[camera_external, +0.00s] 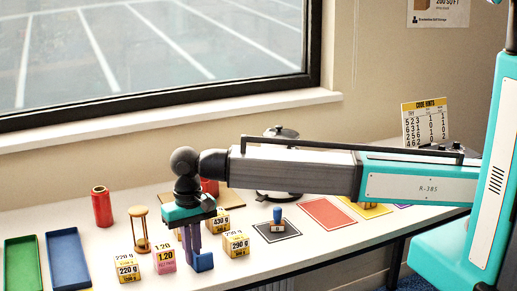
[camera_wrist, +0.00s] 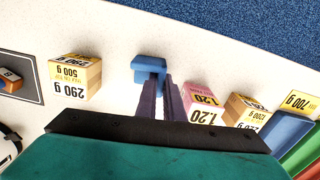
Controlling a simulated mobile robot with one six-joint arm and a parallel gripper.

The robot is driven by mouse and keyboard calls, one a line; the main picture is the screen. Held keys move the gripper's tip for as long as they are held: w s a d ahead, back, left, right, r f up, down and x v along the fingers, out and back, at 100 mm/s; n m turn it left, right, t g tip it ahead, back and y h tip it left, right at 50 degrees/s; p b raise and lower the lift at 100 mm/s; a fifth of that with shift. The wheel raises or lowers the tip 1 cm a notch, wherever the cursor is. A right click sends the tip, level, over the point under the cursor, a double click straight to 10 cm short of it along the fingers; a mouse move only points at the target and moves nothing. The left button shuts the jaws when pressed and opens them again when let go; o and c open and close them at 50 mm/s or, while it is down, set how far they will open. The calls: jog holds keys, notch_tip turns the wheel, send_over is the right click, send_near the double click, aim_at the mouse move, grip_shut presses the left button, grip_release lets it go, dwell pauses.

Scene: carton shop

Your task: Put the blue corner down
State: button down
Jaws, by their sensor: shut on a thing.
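The blue corner (camera_external: 203,262) is an L-shaped block at the tips of my gripper (camera_external: 192,243), near the front of the white table. In the wrist view the blue corner (camera_wrist: 149,64) sits between the ends of the two purple fingers (camera_wrist: 160,88), which are shut on it. The fingers point down in the outside view. I cannot tell whether the block touches the table top. The fingers hide part of it.
A pink 1.20 box (camera_external: 164,262) and 220 g boxes (camera_external: 127,268) stand left of my gripper; 290 g boxes (camera_external: 237,244) stand right. An hourglass (camera_external: 140,230) and red can (camera_external: 102,206) are farther left. Green (camera_external: 22,265) and blue (camera_external: 68,258) trays lie far left.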

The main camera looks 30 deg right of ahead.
jog(key=shift+r, duration=0.1)
jog(key=shift+r+b, duration=0.7)
jog(key=shift+r, duration=1)
jog(key=s+d+b, duration=0.1)
jog(key=s+d, duration=0.1)
jog(key=d, duration=0.2)
jog(key=s+d+r+b, duration=0.1)
jog(key=s+d, duration=0.2)
jog(key=d, duration=0.2)
jog(key=s+d+b, duration=0.1)
jog(key=s+d, duration=0.2)
jog(key=d, duration=0.1)
jog(key=shift+s+d+r, duration=0.2)
jog(key=shift+s+d, duration=0.05)
jog(key=shift+d, duration=0.05)
